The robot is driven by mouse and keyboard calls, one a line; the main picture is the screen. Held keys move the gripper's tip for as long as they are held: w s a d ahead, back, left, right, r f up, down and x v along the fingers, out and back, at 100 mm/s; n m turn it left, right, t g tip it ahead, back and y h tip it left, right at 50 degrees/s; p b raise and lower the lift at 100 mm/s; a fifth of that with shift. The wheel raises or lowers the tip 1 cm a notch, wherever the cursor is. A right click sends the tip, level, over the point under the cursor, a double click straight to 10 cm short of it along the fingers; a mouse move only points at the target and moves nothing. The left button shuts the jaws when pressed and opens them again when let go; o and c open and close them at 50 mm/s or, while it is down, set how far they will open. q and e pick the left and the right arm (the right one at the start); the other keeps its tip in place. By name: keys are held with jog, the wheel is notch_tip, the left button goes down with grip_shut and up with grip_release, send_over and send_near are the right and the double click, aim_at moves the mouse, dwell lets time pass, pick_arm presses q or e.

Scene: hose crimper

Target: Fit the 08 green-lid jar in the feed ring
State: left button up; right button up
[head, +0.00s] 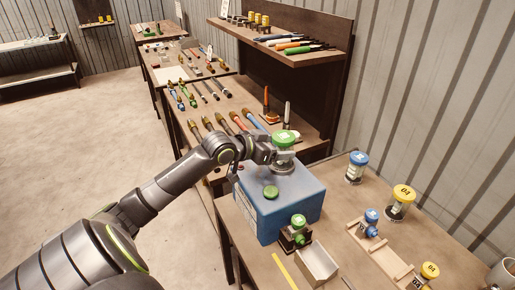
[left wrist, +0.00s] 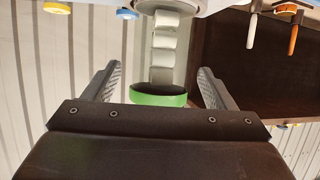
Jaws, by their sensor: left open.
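A jar with a green lid (head: 284,137) stands upright on the blue crimper box (head: 290,205), its base at the grey feed ring (head: 283,167). The lid's label is too small to read. My left gripper (head: 274,147) is at the jar, just below the lid. In the left wrist view its two fingers (left wrist: 158,82) are apart, with the green lid (left wrist: 158,100) between them and visible gaps on both sides. How deep the jar sits in the ring I cannot tell. My right gripper is out of view.
A round green button (head: 271,192) is on the box top. A smaller green-topped piece (head: 298,222) and an open tray (head: 318,262) stand in front. Blue-lid (head: 356,166) and yellow-lid (head: 401,200) jars stand to the right. A shelf (head: 285,40) is behind.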

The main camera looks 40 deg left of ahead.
pick_arm(q)
jog(key=v, duration=0.8)
jog(key=shift+s, duration=0.3)
jog(key=shift+r, duration=0.1)
dwell(0.4)
